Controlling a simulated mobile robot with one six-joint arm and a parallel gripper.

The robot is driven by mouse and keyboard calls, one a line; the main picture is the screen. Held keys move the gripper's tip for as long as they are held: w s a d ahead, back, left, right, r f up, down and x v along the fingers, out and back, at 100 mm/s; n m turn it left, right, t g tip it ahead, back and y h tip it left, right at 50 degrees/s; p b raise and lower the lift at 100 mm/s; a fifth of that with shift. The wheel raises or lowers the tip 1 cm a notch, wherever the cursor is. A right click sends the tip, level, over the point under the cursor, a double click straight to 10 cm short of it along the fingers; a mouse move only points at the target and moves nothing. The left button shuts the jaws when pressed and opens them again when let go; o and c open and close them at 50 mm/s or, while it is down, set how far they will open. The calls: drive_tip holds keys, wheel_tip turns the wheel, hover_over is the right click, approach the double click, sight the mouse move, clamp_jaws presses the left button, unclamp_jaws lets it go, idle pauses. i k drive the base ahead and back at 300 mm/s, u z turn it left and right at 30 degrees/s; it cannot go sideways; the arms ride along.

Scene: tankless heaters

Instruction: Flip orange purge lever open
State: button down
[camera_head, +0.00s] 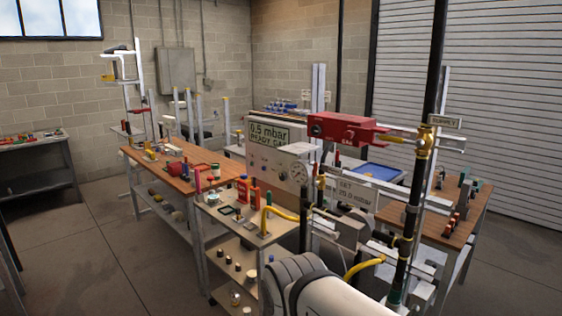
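A dark upright pipe (416,190) stands at the right. A brass-yellow valve body (424,142) is fixed on it, beside a small label (444,122) too small to read surely. A thin horizontal line with a yellow part (394,138) runs from the valve toward a red block (341,128). I cannot pick out an orange purge lever for certain, nor its position. A white rounded body with a dark band fills the bottom foreground, likely my arm. I cannot make out my gripper's fingers.
A gauge panel (268,136) reads about 0.5 mbar. A sign (357,195) reads SET 20.0 mbar. Yellow hoses (365,266) curve near the pipe. Wooden workbenches (180,166) hold small parts. The concrete floor (95,250) at left is clear.

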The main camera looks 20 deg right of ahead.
sight(314, 184)
drive_tip(key=z, duration=0.35)
drive_tip(key=i, duration=1.25)
drive_tip(key=z, duration=0.75)
